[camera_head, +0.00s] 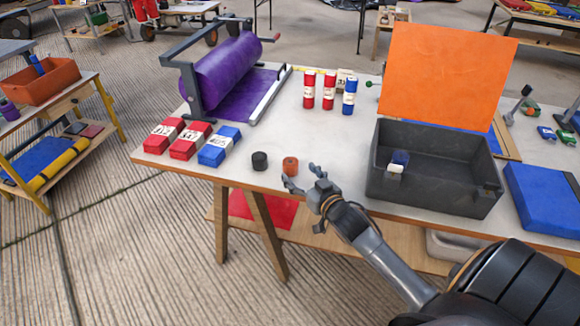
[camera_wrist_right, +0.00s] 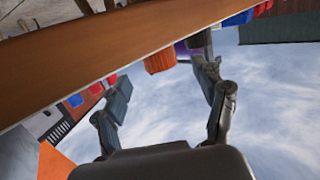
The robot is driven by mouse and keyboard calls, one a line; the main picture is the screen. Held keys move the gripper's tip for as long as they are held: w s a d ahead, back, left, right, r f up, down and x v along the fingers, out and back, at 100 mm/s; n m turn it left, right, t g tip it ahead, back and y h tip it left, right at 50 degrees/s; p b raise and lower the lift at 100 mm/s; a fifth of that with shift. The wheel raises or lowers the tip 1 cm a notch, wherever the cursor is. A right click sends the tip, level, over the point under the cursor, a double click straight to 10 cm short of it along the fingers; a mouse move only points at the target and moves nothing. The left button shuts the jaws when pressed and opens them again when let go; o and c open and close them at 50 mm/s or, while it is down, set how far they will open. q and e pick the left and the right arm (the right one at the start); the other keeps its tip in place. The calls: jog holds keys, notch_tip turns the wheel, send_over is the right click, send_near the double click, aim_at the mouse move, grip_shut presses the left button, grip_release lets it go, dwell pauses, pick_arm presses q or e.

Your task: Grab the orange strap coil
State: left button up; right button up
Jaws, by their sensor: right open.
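The orange strap coil (camera_head: 290,166) is a small upright cylinder near the front edge of the white-topped table (camera_head: 330,140). My right gripper (camera_head: 303,177) is open and empty, just to the right of and in front of the coil at the table's edge. In the right wrist view the ribbed orange coil (camera_wrist_right: 160,62) shows beyond and between the spread fingers of the gripper (camera_wrist_right: 163,78), apart from them. The table's brown edge crosses that view and the coil's far side is hidden. My left gripper is not in view.
A black strap coil (camera_head: 259,161) stands just left of the orange one. Red and blue packs (camera_head: 220,146) lie further left. An open dark box (camera_head: 434,187) with an orange lid (camera_head: 450,70) stands right of my gripper.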

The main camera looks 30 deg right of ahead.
aim_at(295, 168)
jog(key=shift+w, duration=0.55)
jog(key=w, duration=0.4)
jog(key=shift+w+d+f, duration=0.1)
jog(key=shift+d+f, duration=0.1)
jog(key=shift+f, duration=0.2)
jog(key=shift+w+f, duration=0.1)
jog(key=shift+w, duration=0.2)
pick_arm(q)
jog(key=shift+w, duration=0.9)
pick_arm(e)
jog(key=c, duration=1.3)
